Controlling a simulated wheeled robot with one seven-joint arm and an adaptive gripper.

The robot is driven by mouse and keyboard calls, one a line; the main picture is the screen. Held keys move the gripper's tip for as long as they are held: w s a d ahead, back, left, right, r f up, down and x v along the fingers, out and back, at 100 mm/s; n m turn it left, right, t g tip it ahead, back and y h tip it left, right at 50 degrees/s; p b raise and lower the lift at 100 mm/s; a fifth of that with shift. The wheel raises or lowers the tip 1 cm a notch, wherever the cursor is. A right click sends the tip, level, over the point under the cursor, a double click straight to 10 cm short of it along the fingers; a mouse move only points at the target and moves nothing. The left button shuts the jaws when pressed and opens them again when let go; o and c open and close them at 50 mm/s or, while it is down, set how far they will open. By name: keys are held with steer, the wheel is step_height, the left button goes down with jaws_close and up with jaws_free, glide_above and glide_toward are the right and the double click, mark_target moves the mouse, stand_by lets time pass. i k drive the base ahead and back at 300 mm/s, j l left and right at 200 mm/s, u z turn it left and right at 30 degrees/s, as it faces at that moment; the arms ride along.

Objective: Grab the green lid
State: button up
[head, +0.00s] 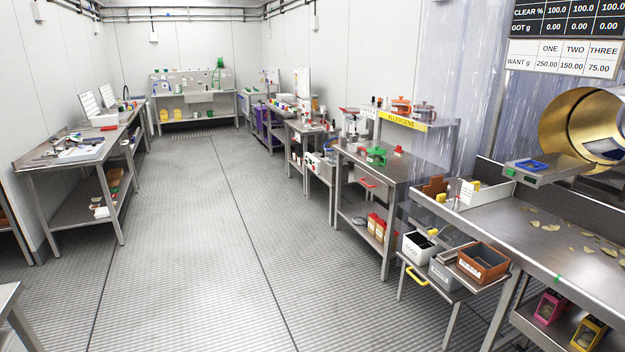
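A green object (376,155), which looks like the green lid, sits on top of a steel table (372,172) right of the picture's middle. It is small at this distance, so I cannot tell its exact shape or what lies under it. A small red and white item stands just right of it. My gripper is not in view.
A shelf with a yellow allergens label (403,117) stands behind the table. Grey and brown bins (482,262) on a low stand and a long steel bench (560,240) with a golden drum (588,125) are at right. Another bench (72,158) stands at left. The floor aisle (195,230) is clear.

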mark_target(376, 150)
steer(key=i, duration=2.3)
steer(key=i+z, duration=0.15)
steer(key=i, duration=0.5)
steer(key=i+j+z, duration=0.1)
steer(key=i, duration=0.5)
steer(key=i+j+z, duration=0.15)
steer(key=i, duration=0.5)
steer(key=i+j+z, duration=0.75)
steer(key=i+l, duration=0.05)
steer(key=l, duration=0.05)
